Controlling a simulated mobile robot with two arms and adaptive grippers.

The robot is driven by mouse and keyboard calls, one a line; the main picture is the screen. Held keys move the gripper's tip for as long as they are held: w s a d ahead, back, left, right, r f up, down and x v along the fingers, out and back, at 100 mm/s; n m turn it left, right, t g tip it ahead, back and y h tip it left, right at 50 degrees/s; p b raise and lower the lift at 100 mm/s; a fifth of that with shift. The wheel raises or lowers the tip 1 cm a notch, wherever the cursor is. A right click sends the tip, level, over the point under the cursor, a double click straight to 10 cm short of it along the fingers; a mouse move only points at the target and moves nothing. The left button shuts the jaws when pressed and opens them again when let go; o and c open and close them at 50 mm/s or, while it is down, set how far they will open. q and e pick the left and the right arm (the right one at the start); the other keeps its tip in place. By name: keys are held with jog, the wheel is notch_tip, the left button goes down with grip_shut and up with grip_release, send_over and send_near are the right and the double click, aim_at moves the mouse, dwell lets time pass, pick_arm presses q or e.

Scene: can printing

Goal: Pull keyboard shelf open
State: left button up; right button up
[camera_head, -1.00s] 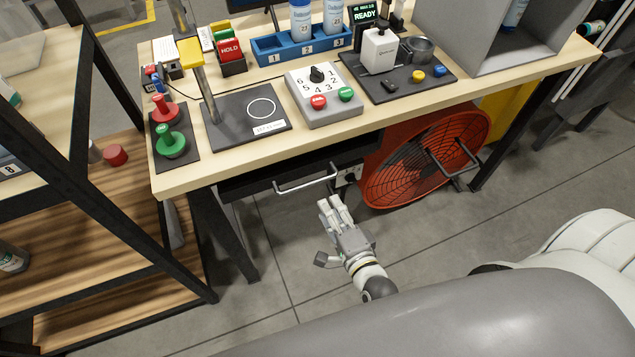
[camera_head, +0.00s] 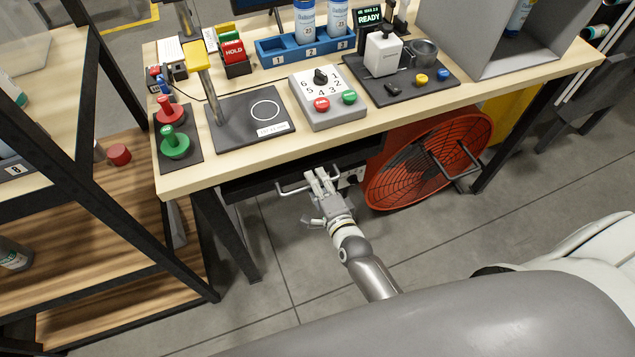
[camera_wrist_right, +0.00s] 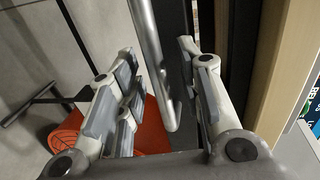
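The black keyboard shelf (camera_head: 244,186) sits beneath the front edge of the workbench. Its silver bar handle (camera_head: 288,190) sticks out at the front, partly hidden behind my right gripper (camera_head: 318,182). My right gripper is at the right end of the handle. In the right wrist view the handle bar (camera_wrist_right: 157,70) runs between the spread fingers of the right gripper (camera_wrist_right: 158,85), with a gap visible on the left side. The fingers are open and not closed on it. My left gripper is not in view.
The workbench top (camera_head: 232,166) overhangs the shelf. A red fan (camera_head: 412,165) stands on the floor to the right of the handle. A black table leg (camera_head: 228,237) and a wooden rack (camera_head: 125,270) are to the left. The floor in front is clear.

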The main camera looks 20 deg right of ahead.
grip_shut()
jog(key=shift+s, duration=0.1)
dwell(0.3)
jog(key=f+p+v, duration=0.3)
jog(key=f+v, duration=0.1)
jog(key=v, duration=1.4)
jog(key=shift+s, duration=0.75)
jog(key=shift+r, duration=0.1)
grip_release()
